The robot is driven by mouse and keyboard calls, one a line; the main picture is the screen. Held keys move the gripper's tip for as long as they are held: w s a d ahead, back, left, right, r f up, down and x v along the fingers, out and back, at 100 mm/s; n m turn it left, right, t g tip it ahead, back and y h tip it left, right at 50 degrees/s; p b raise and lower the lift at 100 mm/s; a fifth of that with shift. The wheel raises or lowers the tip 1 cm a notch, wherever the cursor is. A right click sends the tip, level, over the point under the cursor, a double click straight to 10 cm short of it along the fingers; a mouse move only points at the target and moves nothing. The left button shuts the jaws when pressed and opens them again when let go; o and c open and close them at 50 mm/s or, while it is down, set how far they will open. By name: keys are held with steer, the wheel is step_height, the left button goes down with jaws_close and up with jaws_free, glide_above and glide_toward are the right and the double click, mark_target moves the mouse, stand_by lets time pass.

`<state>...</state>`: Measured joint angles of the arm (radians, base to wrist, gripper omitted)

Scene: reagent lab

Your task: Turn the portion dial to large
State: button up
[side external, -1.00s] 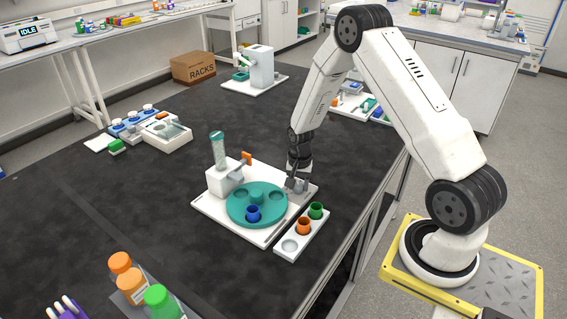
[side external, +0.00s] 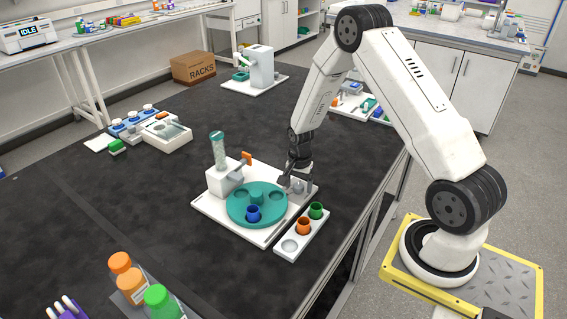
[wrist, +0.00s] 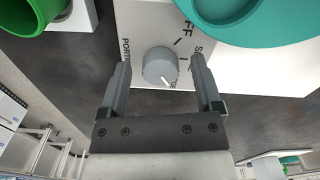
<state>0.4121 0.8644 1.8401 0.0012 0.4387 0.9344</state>
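The portion dial is a round grey knob (wrist: 159,62) on a white panel with printed lettering, near the top middle of the wrist view. Its white pointer mark is toward the bottom of the knob, slightly right, near a label I cannot read. "PORT", "FF" and a label starting with "S" show in part. My gripper (wrist: 160,66) is open, with one finger on each side of the knob and visible gaps between. In the side view the dial (side external: 298,187) sits at the right corner of the white dispenser base (side external: 268,238), beside my gripper (side external: 288,183).
A teal turntable (side external: 236,213) holding a blue cup (side external: 252,214) is close to the dial. A white strip (side external: 287,255) with an orange cup (side external: 303,226) and a green cup (side external: 316,210) lies beside the base. Open dark table is at the left.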

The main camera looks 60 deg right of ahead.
mark_target(298, 186)
steer(key=shift+r, duration=0.15)
steer(key=shift+r, duration=3.75)
steer(key=shift+a+r, duration=0.1)
steer(key=s+a+r+n+t, duration=0.1)
steer(key=s+a+r+n, duration=0.3)
steer(key=a+n, duration=0.3)
steer(key=s+a+r+n+t, duration=0.1)
steer(key=s+a+r+n, duration=0.3)
steer(key=s+a+n, duration=0.3)
steer(key=a+n, duration=0.1)
steer(key=a, duration=0.2)
steer(key=shift+s+r+t, duration=0.2)
steer(key=shift+r+t, duration=0.05)
steer(key=shift+t, duration=0.05)
